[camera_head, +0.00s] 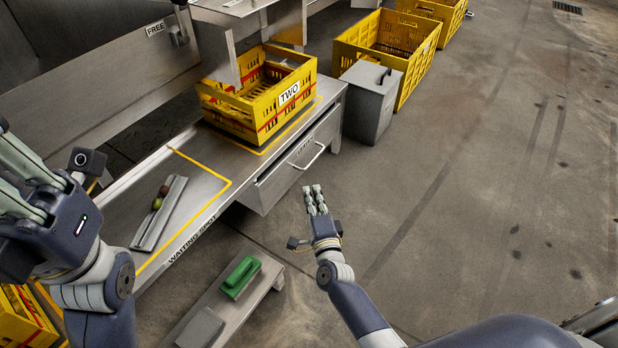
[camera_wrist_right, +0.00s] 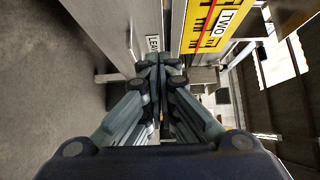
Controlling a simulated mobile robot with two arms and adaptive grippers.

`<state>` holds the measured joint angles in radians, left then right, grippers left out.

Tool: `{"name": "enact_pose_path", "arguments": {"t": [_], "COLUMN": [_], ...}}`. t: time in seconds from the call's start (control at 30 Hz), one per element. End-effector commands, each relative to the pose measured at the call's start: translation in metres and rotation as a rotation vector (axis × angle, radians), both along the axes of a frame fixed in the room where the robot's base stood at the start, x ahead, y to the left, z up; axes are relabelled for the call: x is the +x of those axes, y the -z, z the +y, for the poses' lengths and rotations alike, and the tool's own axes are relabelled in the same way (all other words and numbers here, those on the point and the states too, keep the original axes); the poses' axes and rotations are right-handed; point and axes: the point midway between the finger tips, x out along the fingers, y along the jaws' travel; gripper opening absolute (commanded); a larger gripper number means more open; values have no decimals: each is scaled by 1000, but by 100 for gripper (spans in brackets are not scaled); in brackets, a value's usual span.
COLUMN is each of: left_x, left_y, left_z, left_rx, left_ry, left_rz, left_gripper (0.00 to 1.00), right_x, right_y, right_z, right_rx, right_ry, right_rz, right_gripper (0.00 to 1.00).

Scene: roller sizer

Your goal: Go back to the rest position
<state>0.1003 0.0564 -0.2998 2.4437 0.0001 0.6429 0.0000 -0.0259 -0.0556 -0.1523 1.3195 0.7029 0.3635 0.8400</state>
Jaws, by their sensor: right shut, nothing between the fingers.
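My right gripper (camera_head: 316,200) is shut and empty. It hangs over the bare floor, to the right of the metal bench and apart from it. In the right wrist view its fingers (camera_wrist_right: 160,75) meet with nothing between them. My left gripper (camera_head: 25,175) is at the left edge, over the near end of the bench. Its fingertips run out of the picture, so I cannot tell its opening.
A yellow crate marked TWO (camera_head: 262,108) stands on the bench (camera_head: 215,165). A metal tray (camera_head: 150,225) with small round items lies nearer. A drawer with a handle (camera_head: 305,157) faces the floor. A low stand (camera_head: 215,300) holds a green block (camera_head: 241,277). Floor at right is clear.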

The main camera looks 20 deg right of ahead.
Motion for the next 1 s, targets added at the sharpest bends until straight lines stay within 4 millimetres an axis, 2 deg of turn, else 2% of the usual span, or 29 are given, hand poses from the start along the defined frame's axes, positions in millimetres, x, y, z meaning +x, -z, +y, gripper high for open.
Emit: {"name": "enact_pose_path", "arguments": {"t": [0.1,0.33,0.4,0.47,0.57,0.67,0.7,0.77,0.8,0.87,0.9,1.0], "left_x": [2,3,3,4,6,7,8,8,8,8,8,7], "left_y": [1,4,3,3,5,7,9,12,13,16,17,21], "left_z": [0,0,0,0,1,2,2,3,3,4,4,5], "left_rx": [0,-1,-1,-1,-2,-4,-4,-7,-7,-9,-10,-12], "left_ry": [1,1,1,2,2,4,5,6,6,7,8,9], "left_rz": [17,21,24,32,53,79,92,107,119,134,145,171], "left_gripper": [0,0,0,0,0,0,0,0,0,0,0,0], "right_x": [-11,-16,-16,-17,-22,-37,-46,-61,-73,-93,-108,-149], "right_y": [-1,-1,-9,-26,-78,-150,-180,-224,-252,-294,-321,-383], "right_z": [1,1,1,0,-2,-1,-1,1,3,5,7,11], "right_rx": [0,-1,-18,-55,-172,-333,-400,-496,-558,-647,-702,-825], "right_ry": [0,0,1,3,15,50,69,104,133,179,215,314], "right_rz": [1,-3,-18,-49,-149,-291,-351,-441,-499,-587,-644,-780], "right_gripper": [0,0,0,0,0,0,0,0,0,0,0,0]}}
